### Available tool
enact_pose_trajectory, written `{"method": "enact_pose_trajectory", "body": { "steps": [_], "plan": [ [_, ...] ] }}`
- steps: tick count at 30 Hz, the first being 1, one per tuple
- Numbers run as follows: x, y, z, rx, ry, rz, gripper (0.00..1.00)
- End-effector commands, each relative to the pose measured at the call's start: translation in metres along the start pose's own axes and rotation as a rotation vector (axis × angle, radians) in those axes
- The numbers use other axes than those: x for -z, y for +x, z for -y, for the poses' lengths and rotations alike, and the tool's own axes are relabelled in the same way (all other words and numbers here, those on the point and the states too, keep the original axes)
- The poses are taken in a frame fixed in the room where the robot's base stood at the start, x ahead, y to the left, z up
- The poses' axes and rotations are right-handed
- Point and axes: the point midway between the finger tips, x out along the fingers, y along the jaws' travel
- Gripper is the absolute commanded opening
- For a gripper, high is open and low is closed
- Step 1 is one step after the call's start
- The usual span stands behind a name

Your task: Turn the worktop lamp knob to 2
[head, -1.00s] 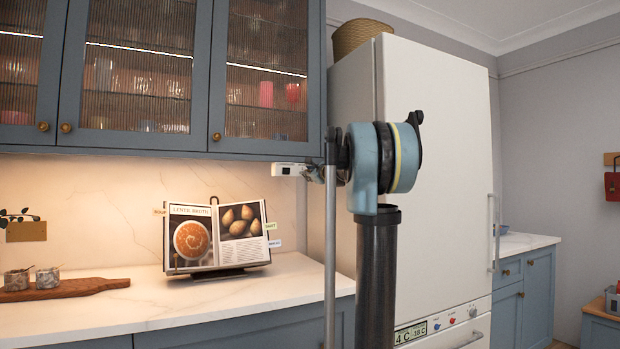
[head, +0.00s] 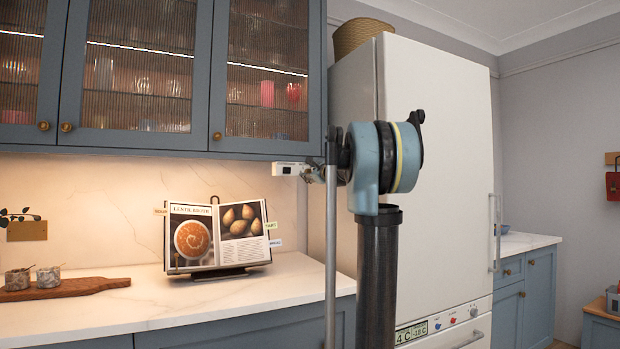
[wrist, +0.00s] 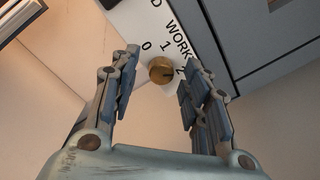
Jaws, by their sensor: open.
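The brass knob (wrist: 161,70) sits on a white label plate (wrist: 143,22) in the wrist view. The plate carries the digits 0, 1 and 2 and part of the word "WORK"; the rest is cut off or hidden. A dark mark shows on the knob's right side, seemingly toward the 2, but it is too small to be sure. My gripper (wrist: 160,78) is open, with one finger on each side of the knob and visible gaps between. The right finger partly covers the 2. In the head view the white switch box (head: 289,168) hangs under the wall cabinet, beside my gripper.
The blue-grey wall cabinet (head: 140,75) is directly above, and the tall white fridge (head: 450,130) stands to the right. An open cookbook (head: 217,237) stands on the marble worktop (head: 110,315) below. A wooden board (head: 70,288) with small jars lies at left.

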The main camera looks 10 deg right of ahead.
Motion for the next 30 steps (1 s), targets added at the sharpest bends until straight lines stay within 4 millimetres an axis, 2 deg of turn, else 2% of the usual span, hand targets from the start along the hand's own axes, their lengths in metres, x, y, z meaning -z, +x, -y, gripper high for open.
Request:
{"method": "enact_pose_trajectory", "body": {
  "steps": [5, 19, 24, 30],
  "plan": [
    [0.0, -0.02, 0.0, 0.001, 0.0, -0.001, 0.43],
    [0.001, -0.093, 0.0, 0.0, 0.0, -0.001, 0.43],
    [0.002, -0.108, -0.001, 0.0, 0.0, -0.001, 0.43],
    [0.002, -0.114, -0.001, -0.001, 0.0, -0.001, 0.43]
  ]
}}
